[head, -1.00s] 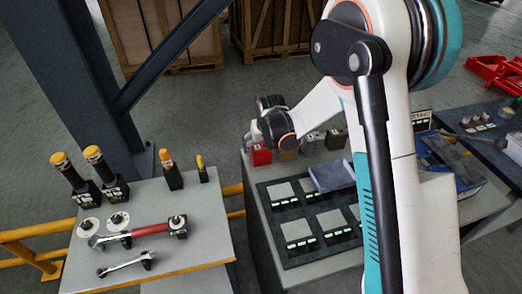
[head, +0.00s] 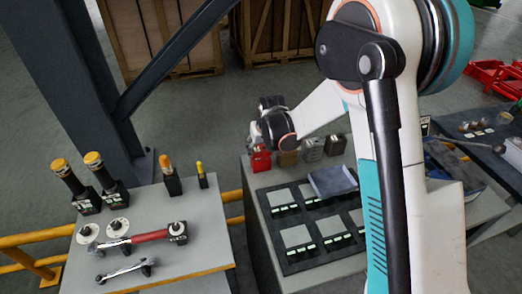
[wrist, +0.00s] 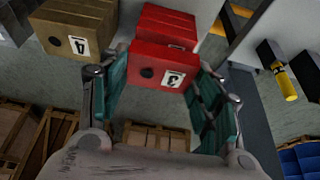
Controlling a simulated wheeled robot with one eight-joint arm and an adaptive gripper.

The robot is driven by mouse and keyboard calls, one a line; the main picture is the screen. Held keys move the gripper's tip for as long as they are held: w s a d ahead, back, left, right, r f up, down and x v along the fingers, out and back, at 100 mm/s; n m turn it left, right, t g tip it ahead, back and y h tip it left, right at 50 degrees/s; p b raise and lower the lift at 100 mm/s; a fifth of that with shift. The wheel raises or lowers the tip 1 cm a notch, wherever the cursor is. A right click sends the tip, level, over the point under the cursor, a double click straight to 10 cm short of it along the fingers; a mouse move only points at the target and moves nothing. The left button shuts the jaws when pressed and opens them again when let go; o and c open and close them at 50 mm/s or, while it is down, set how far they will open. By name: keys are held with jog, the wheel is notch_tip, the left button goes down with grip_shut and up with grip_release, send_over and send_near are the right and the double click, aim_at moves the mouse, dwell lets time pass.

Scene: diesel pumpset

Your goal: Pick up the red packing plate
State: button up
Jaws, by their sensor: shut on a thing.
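The red packing plate (wrist: 163,66) sits between my gripper's two teal fingers in the wrist view, with a black dot and a label "3" on its face. My gripper (wrist: 163,95) is shut on it. More ridged red surface (wrist: 168,24) shows just beyond that face; I cannot tell if it is the same piece. In the head view the red plate (head: 261,161) shows below my gripper (head: 259,143), at the far left corner of the grey table. My wrist partly hides the fingers there.
A tan block labelled "4" (wrist: 72,36) stands close beside the red one, and grey blocks (head: 312,149) follow in the row. A black tray with grey plates (head: 297,236) lies in front. A left table (head: 205,240) holds tools. Wooden crates (head: 160,35) stand behind.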

aim_at(261, 149)
notch_tip(261, 149, up, 18)
jog(key=p, duration=0.3)
jog(key=shift+p, duration=0.35)
